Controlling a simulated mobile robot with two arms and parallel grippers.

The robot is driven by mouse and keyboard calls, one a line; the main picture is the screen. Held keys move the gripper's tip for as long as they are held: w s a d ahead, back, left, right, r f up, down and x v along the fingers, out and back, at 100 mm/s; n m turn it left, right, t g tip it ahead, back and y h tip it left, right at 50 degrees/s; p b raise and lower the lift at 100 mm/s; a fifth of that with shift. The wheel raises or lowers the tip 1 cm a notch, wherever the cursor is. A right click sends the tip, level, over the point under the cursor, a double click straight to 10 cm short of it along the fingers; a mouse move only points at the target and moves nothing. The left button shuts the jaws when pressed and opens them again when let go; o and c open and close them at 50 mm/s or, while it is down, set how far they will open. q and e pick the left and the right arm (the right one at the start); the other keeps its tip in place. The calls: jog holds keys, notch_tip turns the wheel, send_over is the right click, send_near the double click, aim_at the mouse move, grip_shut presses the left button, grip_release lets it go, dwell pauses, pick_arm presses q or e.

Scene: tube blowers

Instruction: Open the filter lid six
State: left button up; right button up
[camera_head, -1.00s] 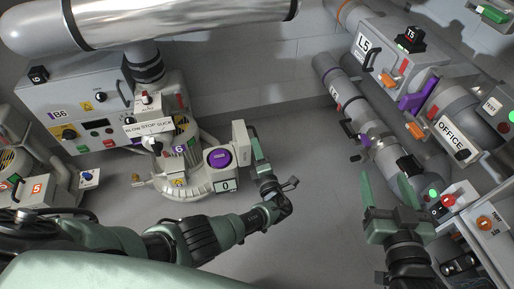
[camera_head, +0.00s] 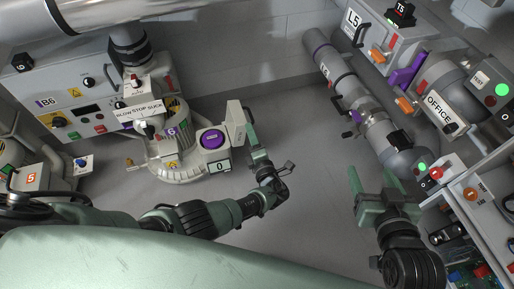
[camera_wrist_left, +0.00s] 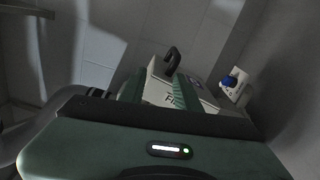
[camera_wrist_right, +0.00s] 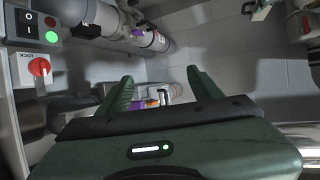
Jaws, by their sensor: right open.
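Blower six (camera_head: 175,138), with a purple disc (camera_head: 212,140) and a 0 display, stands at the left in the head view. A pale upright filter box (camera_head: 236,118) is at its right end. The left wrist view shows a pale box (camera_wrist_left: 203,96) with a partly hidden label starting "FI" and a black handle (camera_wrist_left: 172,60) on top. The lid's seam is not clear. My left gripper (camera_head: 251,135) is just right of the box, fingers apart with the box beyond them, and no grip on the handle shows. My right gripper (camera_head: 380,180) is open and empty, well to the right.
The grey B6 cabinet (camera_head: 58,100) stands behind the blower. A pipe (camera_head: 350,98) and the OFFICE unit (camera_head: 437,112) are at the right. A control bench (camera_head: 480,185) stands close to my right arm. The floor (camera_head: 285,115) between is clear.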

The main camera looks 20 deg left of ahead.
pick_arm(q)
jog(key=p+v, duration=0.2)
jog(key=v, duration=0.4)
jog(key=shift+s, duration=0.2)
pick_arm(e)
jog(key=s+d+f+g+h, duration=0.1)
jog(key=s+d+f+g, duration=0.2)
jog(key=s+f+g, duration=0.2)
jog(key=shift+s+f+h, duration=0.3)
jog(key=shift+s+f, duration=0.65)
jog(key=shift+s, duration=0.3)
pick_arm(q)
jog(key=shift+d, duration=0.15)
